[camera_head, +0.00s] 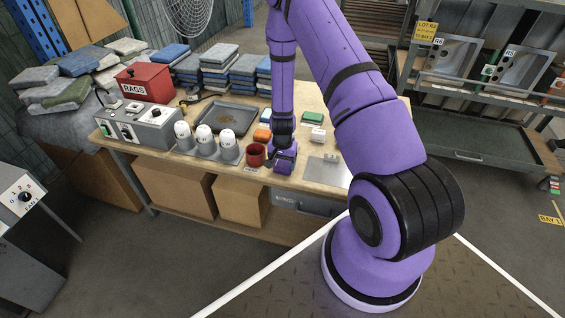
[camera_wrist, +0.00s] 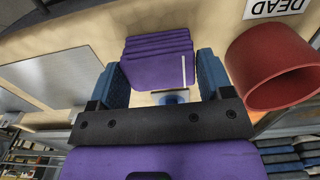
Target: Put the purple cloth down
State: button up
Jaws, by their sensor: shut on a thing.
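My gripper (camera_head: 285,158) is low over the workbench in the head view, just right of the red cup (camera_head: 256,155). In the wrist view its two blue-grey fingers (camera_wrist: 161,76) are on either side of the folded purple cloth (camera_wrist: 158,47), which shows several stacked layers. The gripper is shut on the cloth. The red cup stands close beside one finger in the wrist view (camera_wrist: 262,72). I cannot tell whether the cloth touches the bench top. In the head view I cannot tell the cloth from my purple gripper.
A metal plate (camera_head: 328,171) lies right of my gripper on the bench (camera_head: 230,172). Folded cloth stacks (camera_head: 216,68) stand at the back.

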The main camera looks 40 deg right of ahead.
jog(key=shift+f, duration=0.1)
jog(key=o, duration=1.2)
